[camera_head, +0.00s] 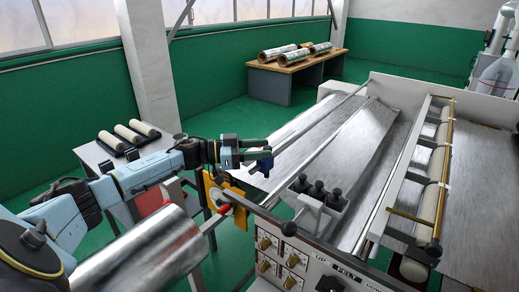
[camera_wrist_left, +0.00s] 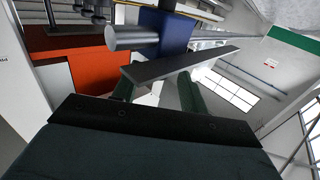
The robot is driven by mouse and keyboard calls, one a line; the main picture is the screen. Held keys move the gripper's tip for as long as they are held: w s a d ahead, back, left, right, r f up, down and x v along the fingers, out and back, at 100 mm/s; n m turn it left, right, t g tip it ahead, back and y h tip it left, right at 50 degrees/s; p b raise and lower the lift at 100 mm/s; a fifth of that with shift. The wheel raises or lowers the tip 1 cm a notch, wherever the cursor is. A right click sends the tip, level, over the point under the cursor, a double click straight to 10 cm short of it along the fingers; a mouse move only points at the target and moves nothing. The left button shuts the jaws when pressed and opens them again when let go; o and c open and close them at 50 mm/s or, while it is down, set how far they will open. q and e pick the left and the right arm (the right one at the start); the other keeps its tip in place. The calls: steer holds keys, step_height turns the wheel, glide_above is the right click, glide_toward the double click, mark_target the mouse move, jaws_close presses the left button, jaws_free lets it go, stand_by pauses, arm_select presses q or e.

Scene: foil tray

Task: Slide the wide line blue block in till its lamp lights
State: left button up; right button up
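A small blue block (camera_head: 265,163) shows at the near left end of the metal machine. In the left wrist view a blue block (camera_wrist_left: 172,34) stands past the fingers, beside a grey metal rod end (camera_wrist_left: 132,37). My left gripper (camera_head: 262,151) is at the block in the head view, its dark fingers pointing right. A gap shows between the fingers, but whether they grip the block or only lie close beside it I cannot tell. No lit lamp can be made out. My right gripper is not in view.
A yellow plate (camera_head: 213,190) and a red handle (camera_head: 225,209) sit below the gripper. Black knobs (camera_head: 318,190) stand on the machine to the right. A control panel (camera_head: 300,262) is at the front. A side table (camera_head: 95,152) holds pale rollers.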

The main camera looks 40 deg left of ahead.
arm_select(q)
steer(key=shift+s, duration=0.1)
steer(key=shift+s+a+f, duration=0.1)
steer(key=shift+s+a, duration=0.15)
steer(key=shift+a, duration=0.05)
steer(key=b+v, duration=0.2)
steer(key=v, duration=1)
steer(key=shift+s+a, duration=0.15)
